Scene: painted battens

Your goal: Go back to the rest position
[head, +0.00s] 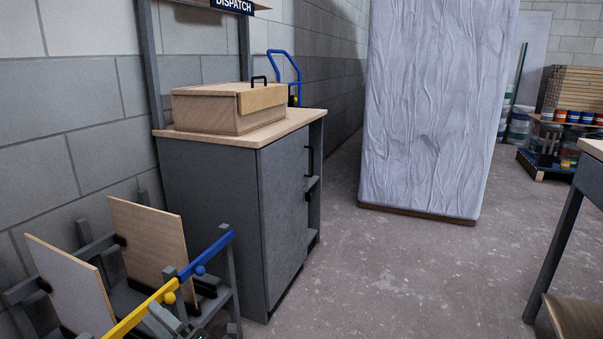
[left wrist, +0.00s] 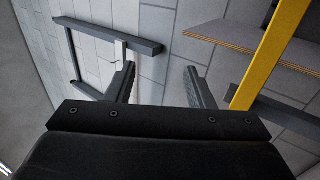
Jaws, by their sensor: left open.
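My left gripper (left wrist: 161,84) is open in the left wrist view, its two dark fingers apart with only grey wall and floor-like surface seen between them. In the head view part of my left gripper (head: 168,320) shows at the bottom edge, close to the yellow bar (head: 142,308) of a grey rack. The yellow bar also shows in the left wrist view (left wrist: 268,55), to the right of the fingers. I cannot tell whether it touches the gripper. My right gripper is in neither view.
The grey rack holds two upright boards (head: 148,238) and has a blue bar (head: 207,255). A grey cabinet (head: 215,210) bears a wooden box (head: 215,112). A wrapped tall stack (head: 425,110) stands behind. A table (head: 560,225) is at right. The middle floor is clear.

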